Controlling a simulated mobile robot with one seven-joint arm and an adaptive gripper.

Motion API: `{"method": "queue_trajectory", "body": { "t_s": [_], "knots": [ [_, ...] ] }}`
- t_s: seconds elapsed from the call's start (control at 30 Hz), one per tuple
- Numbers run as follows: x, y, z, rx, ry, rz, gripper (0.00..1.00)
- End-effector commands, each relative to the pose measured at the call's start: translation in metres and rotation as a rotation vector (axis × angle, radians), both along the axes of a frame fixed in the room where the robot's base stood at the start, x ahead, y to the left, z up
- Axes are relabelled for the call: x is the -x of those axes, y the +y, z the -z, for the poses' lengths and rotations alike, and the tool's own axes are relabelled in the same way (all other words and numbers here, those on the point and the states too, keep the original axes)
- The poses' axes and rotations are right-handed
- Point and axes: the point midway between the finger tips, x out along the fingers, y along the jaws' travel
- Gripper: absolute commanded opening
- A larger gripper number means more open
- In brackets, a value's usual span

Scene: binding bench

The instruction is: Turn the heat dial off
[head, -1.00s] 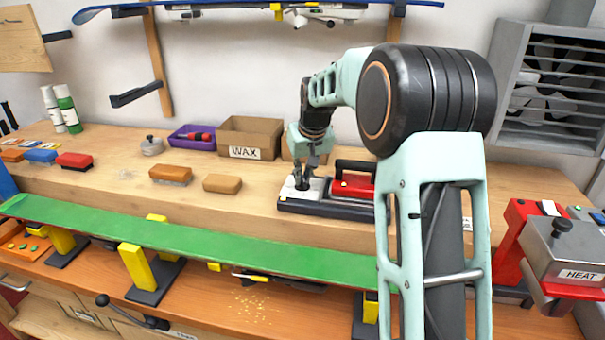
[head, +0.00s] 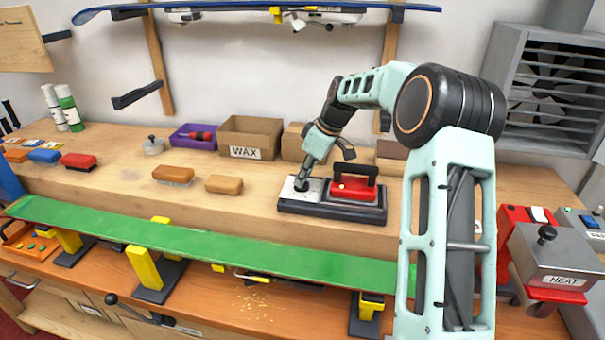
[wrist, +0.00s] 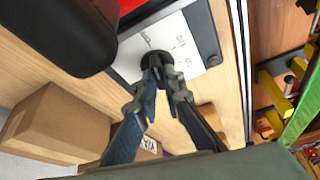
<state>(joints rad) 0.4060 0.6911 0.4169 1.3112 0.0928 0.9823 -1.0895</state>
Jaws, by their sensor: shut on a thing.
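The heat dial is a small black round knob (wrist: 153,62) on a white marked panel (wrist: 182,48) at the left end of a dark iron stand (head: 333,213). My gripper (wrist: 159,78) is shut on the knob, its two fingertips meeting at it. In the head view my gripper (head: 302,182) leans down to the panel from the upper right. The fingers partly cover the knob, and the panel's marks are too small to read, so the dial's setting cannot be told. A red iron (head: 353,188) with a black handle rests on the stand, right of the dial.
A cardboard WAX box (head: 249,138) and a purple tray (head: 193,137) stand behind. Orange blocks (head: 223,184) lie left on the bench. A long green ski or board (head: 170,237) runs along the front. A grey HEAT box (head: 556,257) stands right.

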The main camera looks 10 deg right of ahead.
Motion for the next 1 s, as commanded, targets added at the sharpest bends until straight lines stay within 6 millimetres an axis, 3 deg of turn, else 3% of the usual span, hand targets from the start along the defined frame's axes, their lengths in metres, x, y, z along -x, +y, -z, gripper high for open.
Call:
{"method": "queue_trajectory", "body": {
  "t_s": [0.7,0.73,0.87,1.0],
  "knots": [
    [-0.0004,-0.0003,-0.0003,0.002,-0.001,-0.078,0.0],
    [-0.0004,-0.0003,-0.0002,0.002,-0.001,-0.078,0.11],
    [-0.0004,-0.0003,-0.0002,0.001,0.0,-0.079,0.25],
    [-0.0003,-0.0003,-0.0001,0.001,0.0,-0.078,0.26]
  ]
}}
